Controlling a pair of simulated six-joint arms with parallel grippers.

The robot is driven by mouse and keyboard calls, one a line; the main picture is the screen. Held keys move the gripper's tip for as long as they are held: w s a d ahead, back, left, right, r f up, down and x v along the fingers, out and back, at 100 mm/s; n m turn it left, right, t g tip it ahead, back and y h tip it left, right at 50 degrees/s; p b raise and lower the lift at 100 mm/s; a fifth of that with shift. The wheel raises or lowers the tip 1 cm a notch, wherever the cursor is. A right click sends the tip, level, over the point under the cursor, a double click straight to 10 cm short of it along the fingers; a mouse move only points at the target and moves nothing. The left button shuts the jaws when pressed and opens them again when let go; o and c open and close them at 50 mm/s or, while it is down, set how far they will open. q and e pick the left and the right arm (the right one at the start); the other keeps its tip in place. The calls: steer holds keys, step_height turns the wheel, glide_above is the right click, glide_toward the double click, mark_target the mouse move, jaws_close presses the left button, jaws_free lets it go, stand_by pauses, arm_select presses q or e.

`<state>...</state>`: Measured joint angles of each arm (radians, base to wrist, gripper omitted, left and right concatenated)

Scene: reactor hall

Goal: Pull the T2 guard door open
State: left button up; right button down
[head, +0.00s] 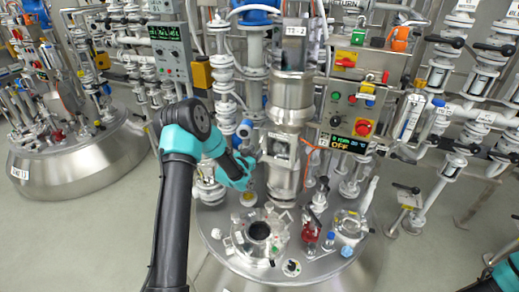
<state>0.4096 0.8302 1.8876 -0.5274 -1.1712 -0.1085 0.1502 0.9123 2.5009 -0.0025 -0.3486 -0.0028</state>
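A steel agitator column (292,95) stands upright over the middle reactor. Partway down it is a framed steel section with a small window-like front (281,148), which seems to be the guard door; I cannot tell whether it is shut or ajar. My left gripper (250,180) is just left of this section, above the reactor lid. Its teal wrist hides part of the fittings behind it. The fingers are too small and dark to tell whether they are open, or whether they touch anything. My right gripper is not in view; only a teal piece of my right arm shows at the lower right edge.
The reactor lid (215,235) carries an open round port (259,231), a red fitting (310,232) and a sight glass (349,225). A control box with buttons (356,100) and a display reading OFF (347,143) are right of the column.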

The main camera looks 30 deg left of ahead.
arm_select(q)
steer(key=shift+w+d, duration=0.15)
steer(key=shift+w, duration=1.6)
jaws_close()
